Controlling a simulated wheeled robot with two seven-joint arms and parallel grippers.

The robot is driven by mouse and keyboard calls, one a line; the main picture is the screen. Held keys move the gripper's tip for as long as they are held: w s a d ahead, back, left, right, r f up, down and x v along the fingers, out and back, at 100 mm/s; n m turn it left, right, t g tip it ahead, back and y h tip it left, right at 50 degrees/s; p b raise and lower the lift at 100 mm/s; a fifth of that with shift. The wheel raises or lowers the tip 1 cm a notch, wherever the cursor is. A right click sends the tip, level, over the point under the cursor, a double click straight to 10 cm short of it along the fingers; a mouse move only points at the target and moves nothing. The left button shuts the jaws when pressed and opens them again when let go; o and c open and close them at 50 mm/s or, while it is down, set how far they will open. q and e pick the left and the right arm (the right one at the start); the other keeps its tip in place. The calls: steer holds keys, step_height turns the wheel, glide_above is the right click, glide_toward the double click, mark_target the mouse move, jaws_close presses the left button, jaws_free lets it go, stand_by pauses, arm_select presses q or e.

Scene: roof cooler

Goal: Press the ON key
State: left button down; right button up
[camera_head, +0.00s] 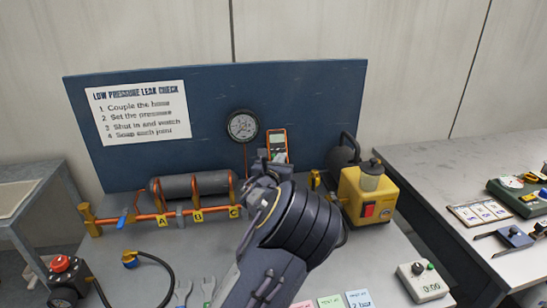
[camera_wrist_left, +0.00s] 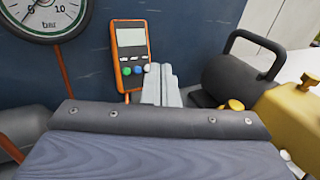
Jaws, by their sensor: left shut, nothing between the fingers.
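An orange handheld meter (camera_head: 278,145) with a grey screen stands against the blue back panel, and it also shows in the left wrist view (camera_wrist_left: 131,45). I cannot read which key is marked ON. My left gripper (camera_head: 268,164) is shut and empty in front of the meter. My right gripper is not in view.
A round gauge (camera_head: 242,126) hangs left of the meter. A yellow pump (camera_head: 367,195) with a red switch stands to the right. A grey cylinder with orange pipework (camera_head: 190,186) lies left. A white timer (camera_head: 423,282) sits at front right.

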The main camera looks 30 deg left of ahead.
mark_target(273, 155)
arm_select(q)
steer(key=w+a+f+b, duration=0.1)
steer(key=w+a+f, duration=0.3)
steer(key=w, duration=0.2)
steer(key=shift+a+f, duration=0.15)
steer(key=shift+a, duration=0.25)
steer(key=shift+w, duration=0.1)
stand_by(1.8)
steer(key=shift+w+a+f+b, duration=0.2)
steer(key=shift+w+b, duration=0.1)
steer(key=shift+b, duration=0.45)
